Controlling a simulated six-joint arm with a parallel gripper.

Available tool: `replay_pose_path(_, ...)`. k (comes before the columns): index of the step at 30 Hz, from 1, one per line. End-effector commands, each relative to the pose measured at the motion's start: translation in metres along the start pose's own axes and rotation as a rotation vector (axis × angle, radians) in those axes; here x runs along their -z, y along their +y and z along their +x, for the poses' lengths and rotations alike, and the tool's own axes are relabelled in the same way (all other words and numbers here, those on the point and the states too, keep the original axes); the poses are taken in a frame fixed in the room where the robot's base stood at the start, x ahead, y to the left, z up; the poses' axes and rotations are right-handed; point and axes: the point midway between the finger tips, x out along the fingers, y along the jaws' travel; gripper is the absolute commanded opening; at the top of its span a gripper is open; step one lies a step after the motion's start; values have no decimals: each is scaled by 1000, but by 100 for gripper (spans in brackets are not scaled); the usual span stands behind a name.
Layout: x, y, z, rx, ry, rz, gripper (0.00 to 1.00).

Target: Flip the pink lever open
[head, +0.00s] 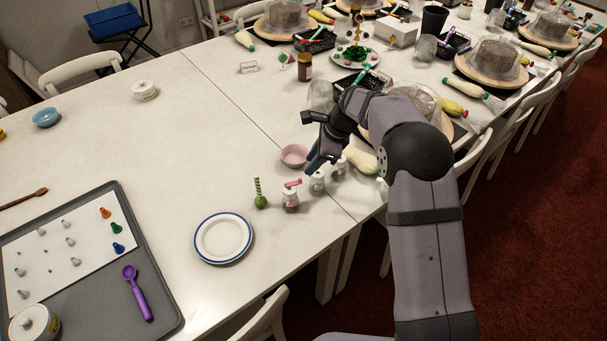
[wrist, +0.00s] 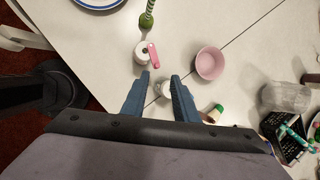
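The pink lever (head: 292,183) sits on top of a small white jar (head: 290,199) on the table. In the wrist view the pink lever (wrist: 153,55) points down and right from its jar (wrist: 141,52), just ahead of the left fingertip and apart from it. My gripper (wrist: 160,77) is open, its blue fingers spread. Another white jar (wrist: 161,89) shows in the gap between them; I cannot tell how far below it is. In the head view my gripper (head: 314,163) is right of and behind the lever, partly hidden by my arm.
A pink bowl (head: 294,155) stands behind the jars. A green bottle with a twisted top (head: 260,196) stands left of the lever. Another white jar (head: 317,182) is close on its right. A blue-rimmed plate (head: 223,238) lies in front, left. The table's left middle is mostly clear.

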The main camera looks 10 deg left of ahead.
Motion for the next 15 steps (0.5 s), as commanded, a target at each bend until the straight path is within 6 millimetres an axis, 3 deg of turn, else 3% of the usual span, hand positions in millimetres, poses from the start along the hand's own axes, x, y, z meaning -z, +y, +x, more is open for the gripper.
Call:
replay_pose_path(6,-1,4,0,-15,-1,296,27)
replay_pose_path(15,0,4,0,-15,1,398,27)
